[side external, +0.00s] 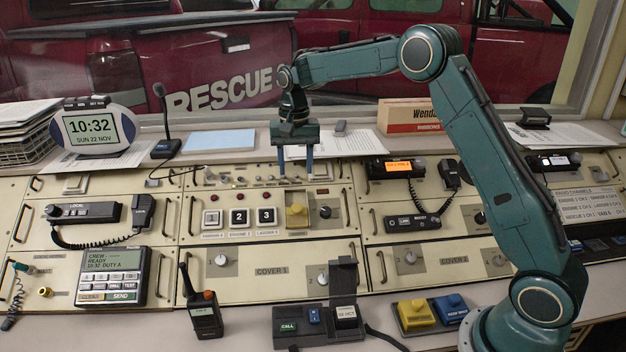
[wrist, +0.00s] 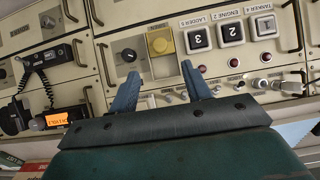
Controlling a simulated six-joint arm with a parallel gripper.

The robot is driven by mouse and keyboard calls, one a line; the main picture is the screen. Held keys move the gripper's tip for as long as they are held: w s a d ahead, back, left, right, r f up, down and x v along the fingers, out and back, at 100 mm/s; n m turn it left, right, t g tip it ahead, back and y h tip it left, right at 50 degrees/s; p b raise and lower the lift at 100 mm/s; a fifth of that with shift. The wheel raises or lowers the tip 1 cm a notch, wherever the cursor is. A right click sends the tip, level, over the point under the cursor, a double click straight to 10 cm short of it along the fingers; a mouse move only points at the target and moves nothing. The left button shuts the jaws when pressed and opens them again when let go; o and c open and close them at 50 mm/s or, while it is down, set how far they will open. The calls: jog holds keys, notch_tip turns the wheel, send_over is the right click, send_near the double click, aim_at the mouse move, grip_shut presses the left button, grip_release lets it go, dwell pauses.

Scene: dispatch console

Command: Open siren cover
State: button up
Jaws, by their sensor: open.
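A yellow block (side external: 296,215) sits on a square plate on the upright console panel, right of the numbered square buttons. My gripper (side external: 295,175) points down, above the cover in the side view. In the wrist view its blue fingers (wrist: 160,71) are spread, empty and apart from the cover, with the cover beyond the gap between them.
A black rotary knob (side external: 325,212) is right of the cover, and square buttons (side external: 239,216) are left. Small switches and lamps (wrist: 240,85) line the panel near the fingers. A black box with a raised lid (side external: 343,275) stands on the front ledge. A microphone (side external: 160,110) rises at back left.

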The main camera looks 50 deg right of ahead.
aim_at(297, 206)
notch_tip(297, 206, down, 11)
dwell(0.5)
